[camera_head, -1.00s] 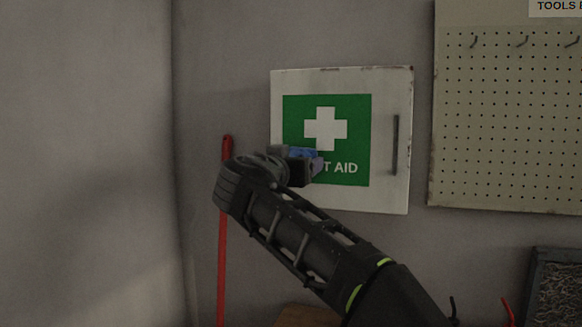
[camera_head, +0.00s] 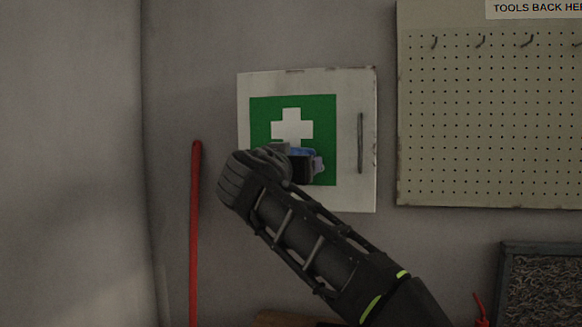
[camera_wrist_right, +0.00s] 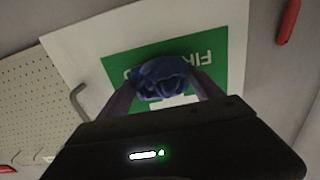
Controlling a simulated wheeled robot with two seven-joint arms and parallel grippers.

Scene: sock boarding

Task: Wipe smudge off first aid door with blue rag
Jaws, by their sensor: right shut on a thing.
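The white first aid door (camera_head: 355,90) hangs on the wall in the head view, with a green panel (camera_head: 325,110) and a white cross. My right gripper (camera_head: 312,160) is in front of the panel's lower part and hides most of the lettering. It is shut on the blue rag (camera_head: 301,152). In the right wrist view the bunched blue rag (camera_wrist_right: 160,78) sits between the fingers of my right gripper (camera_wrist_right: 165,88), over the green panel (camera_wrist_right: 215,72). I cannot tell whether the rag touches the door. No smudge can be made out clearly. My left gripper is not in view.
The door's vertical handle (camera_head: 360,143) is right of the panel and also shows in the wrist view (camera_wrist_right: 78,100). A pegboard (camera_head: 490,120) with hooks hangs to the right. A red pole (camera_head: 196,230) stands left of the door. A dark-framed panel (camera_head: 545,285) is at lower right.

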